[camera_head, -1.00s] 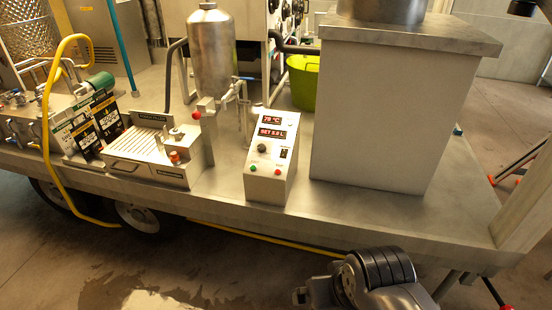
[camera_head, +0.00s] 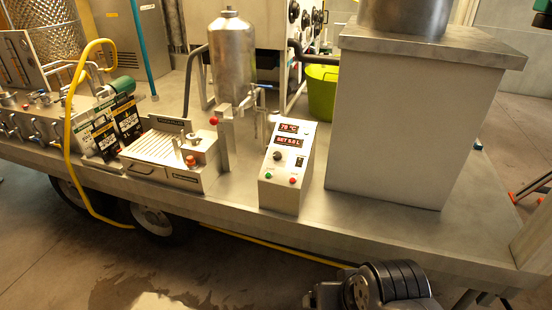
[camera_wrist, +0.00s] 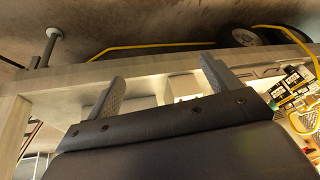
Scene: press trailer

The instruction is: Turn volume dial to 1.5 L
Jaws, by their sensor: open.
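The control box (camera_head: 287,168) stands on the trailer deck, a pale box with a sloped front. Its upper display reads about 78 °C and the lower one (camera_head: 289,141) shows a SET value in litres, which looks like 5.0 or 5.8. A dark round dial (camera_head: 277,156) sits below the displays on the left. An orange-red and a green button lie beneath it. In the wrist view my gripper (camera_wrist: 160,84) shows two grey fingers spread wide with nothing between them. It is apart from the control box. In the head view part of my arm shows at the bottom, below the deck's front edge.
A large pale block (camera_head: 405,120) with a metal top stands right of the control box. A filler unit (camera_head: 172,155) and a steel tank (camera_head: 232,60) stand to its left. A yellow hose (camera_head: 70,130) hangs over the deck edge. The floor before the trailer is open.

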